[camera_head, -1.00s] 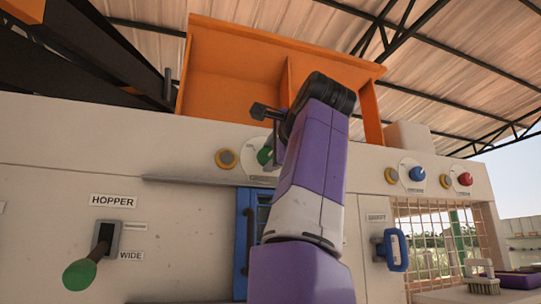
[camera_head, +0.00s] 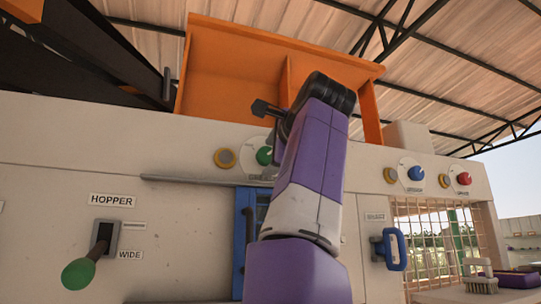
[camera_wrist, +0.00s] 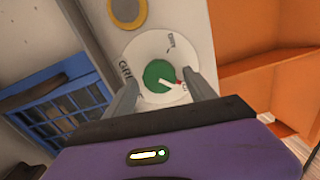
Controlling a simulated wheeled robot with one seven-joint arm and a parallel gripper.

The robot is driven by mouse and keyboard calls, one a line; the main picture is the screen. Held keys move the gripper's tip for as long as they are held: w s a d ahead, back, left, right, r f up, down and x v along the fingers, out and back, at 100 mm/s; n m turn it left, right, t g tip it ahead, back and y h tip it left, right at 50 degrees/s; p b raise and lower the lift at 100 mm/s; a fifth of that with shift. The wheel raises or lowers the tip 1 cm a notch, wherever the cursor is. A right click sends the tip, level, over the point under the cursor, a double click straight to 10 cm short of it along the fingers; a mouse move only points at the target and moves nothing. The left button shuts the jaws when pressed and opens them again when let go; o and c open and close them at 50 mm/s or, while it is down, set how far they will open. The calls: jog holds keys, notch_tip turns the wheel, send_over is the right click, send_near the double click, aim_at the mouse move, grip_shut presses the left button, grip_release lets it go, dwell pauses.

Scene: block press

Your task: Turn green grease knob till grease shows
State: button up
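The green grease knob (camera_wrist: 158,76) sits on a round white dial (camera_wrist: 150,50) with partly legible lettering. A white pointer with a red tip lies across the knob, aimed to the lower right in the wrist view. The knob (camera_head: 265,155) also shows in the head view, beside my arm. My gripper (camera_wrist: 162,75) is open, with one finger on each side of the knob and a visible gap to it. A yellow ring with a grey centre (camera_wrist: 127,10) is next to the dial; it also shows in the head view (camera_head: 224,158). I see no grease in it.
An orange hopper (camera_head: 235,75) rises above the panel. A blue knob (camera_head: 416,173) and a red knob (camera_head: 463,179) sit to the right. A green-ended lever (camera_head: 78,273) sticks out at lower left. A blue-framed grille (camera_wrist: 55,105) lies near the dial.

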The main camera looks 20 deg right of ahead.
jog(key=s+b, duration=0.3)
jog(key=s, duration=0.5)
jog(key=shift+b, duration=0.3)
dwell(0.4)
